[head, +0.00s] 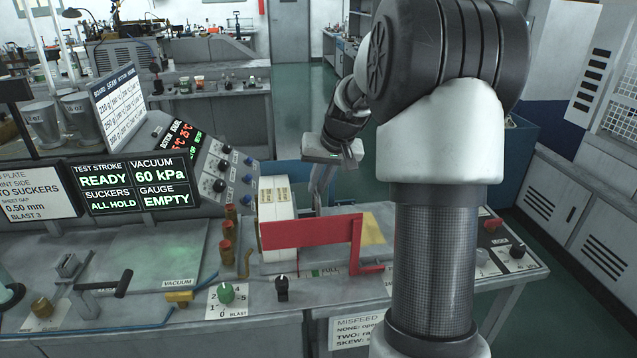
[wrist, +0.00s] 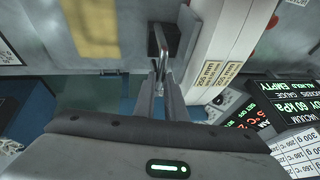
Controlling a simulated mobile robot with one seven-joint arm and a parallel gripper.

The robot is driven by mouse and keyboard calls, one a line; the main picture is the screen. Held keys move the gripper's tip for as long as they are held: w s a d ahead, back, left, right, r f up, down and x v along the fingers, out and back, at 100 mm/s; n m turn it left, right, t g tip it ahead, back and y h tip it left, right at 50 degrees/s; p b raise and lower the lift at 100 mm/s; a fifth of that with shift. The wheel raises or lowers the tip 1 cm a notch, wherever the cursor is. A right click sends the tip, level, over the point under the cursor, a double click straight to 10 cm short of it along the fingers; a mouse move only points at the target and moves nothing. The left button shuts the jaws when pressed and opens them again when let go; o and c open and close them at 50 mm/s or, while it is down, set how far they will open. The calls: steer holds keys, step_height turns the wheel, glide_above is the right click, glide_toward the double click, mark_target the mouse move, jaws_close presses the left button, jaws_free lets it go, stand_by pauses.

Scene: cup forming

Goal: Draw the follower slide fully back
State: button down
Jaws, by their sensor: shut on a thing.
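My gripper (head: 318,200) reaches down behind the red bracket, just right of the white stack. In the wrist view, its two fingers (wrist: 163,85) are shut on a grey metal handle (wrist: 168,42) that rises from a dark block. This handle looks like the follower slide's; the rest of the slide is hidden or hard to make out. The white stack (head: 278,200) with printed labels stands beside the handle, and it also shows in the wrist view (wrist: 215,45). I cannot tell whether the slide touches the stack.
The red bracket (head: 310,232) crosses in front of the stack, with a yellow patch (head: 373,229) to its right. Copper-coloured posts (head: 228,232) stand left of the stack. The display panel (head: 135,185) reads READY and GAUGE EMPTY. A FULL mark lies on the bench front.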

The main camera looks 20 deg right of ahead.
steer(key=s+d, duration=0.3)
steer(key=d, duration=0.9)
steer(key=s+d+p, duration=0.1)
steer(key=s+d, duration=0.3)
steer(key=d, duration=0.9)
steer(key=shift+s+d, duration=0.2)
steer(key=shift+d+r, duration=0.1)
steer(key=c, duration=1.8)
jaws_free()
steer(key=shift+d, duration=0.1)
steer(key=shift+a, duration=0.2)
steer(key=v, duration=1.7)
steer(key=shift+r, duration=0.15)
